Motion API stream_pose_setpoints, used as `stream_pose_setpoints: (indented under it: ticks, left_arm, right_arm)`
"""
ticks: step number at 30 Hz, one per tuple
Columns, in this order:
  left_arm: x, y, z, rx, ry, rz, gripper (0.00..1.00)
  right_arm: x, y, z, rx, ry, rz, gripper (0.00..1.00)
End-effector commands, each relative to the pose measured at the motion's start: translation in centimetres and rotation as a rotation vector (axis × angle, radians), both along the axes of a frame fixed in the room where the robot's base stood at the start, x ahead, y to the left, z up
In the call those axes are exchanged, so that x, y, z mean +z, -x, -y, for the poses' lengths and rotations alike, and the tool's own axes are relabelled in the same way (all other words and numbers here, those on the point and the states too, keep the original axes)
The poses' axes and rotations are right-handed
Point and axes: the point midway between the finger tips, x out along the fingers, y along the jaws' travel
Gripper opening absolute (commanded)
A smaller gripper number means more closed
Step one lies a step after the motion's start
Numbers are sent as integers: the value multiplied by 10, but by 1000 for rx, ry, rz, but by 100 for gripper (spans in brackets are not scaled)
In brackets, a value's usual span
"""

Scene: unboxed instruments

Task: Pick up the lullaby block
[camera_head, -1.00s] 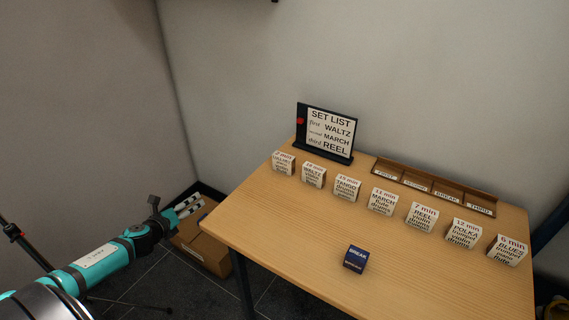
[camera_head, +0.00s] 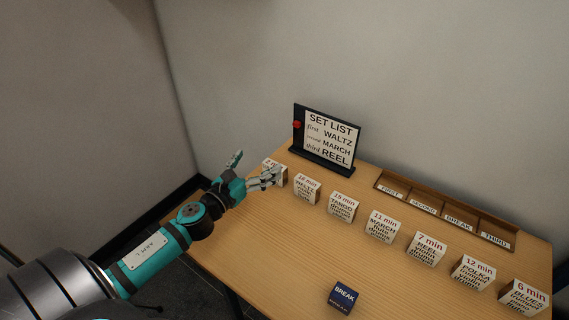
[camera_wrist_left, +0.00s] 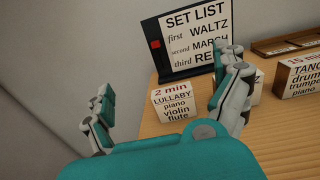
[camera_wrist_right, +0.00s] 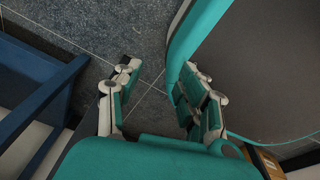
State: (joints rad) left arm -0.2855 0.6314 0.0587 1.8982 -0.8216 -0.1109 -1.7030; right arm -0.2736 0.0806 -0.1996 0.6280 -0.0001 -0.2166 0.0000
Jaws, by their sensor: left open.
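The lullaby block (camera_wrist_left: 174,104) is a white-faced block with a red "2 min" and the words LULLABY, piano, violin, flute. It stands upright on the wooden table, ahead of and between the spread fingers of my left gripper (camera_wrist_left: 168,100). In the head view the lullaby block (camera_head: 270,165) is at the far left end of the row, partly hidden by my left gripper (camera_head: 254,168). The left gripper is open and empty. My right gripper (camera_wrist_right: 160,88) shows in the right wrist view, fingers apart and empty, above the dark floor.
The waltz block (camera_head: 306,188) stands just right of the lullaby block, with several more blocks along the row. A set list board (camera_head: 326,139) stands behind. A slotted wooden tray (camera_head: 511,241) is at the back right. A blue BREAK block (camera_head: 343,298) lies near the front.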

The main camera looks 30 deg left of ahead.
Motion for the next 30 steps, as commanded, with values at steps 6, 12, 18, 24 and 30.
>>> stream_pose_setpoints:
  ticks: [6,12,18,24,30]
  left_arm:
    - [-36,0,1,5,10,0,98]
    - [-77,0,1,4,9,-1,98]
    - [-79,-14,1,0,3,1,98]
    - [-78,-33,2,1,3,2,98]
    - [-79,-65,3,1,4,1,98]
  right_arm:
    - [-16,18,0,-1,1,-25,40]
    - [-30,45,1,-1,4,-67,40]
    - [-26,36,0,-1,2,-53,40]
    - [-22,17,-1,-1,-1,-22,40]
    - [-19,18,-1,0,-1,-24,40]
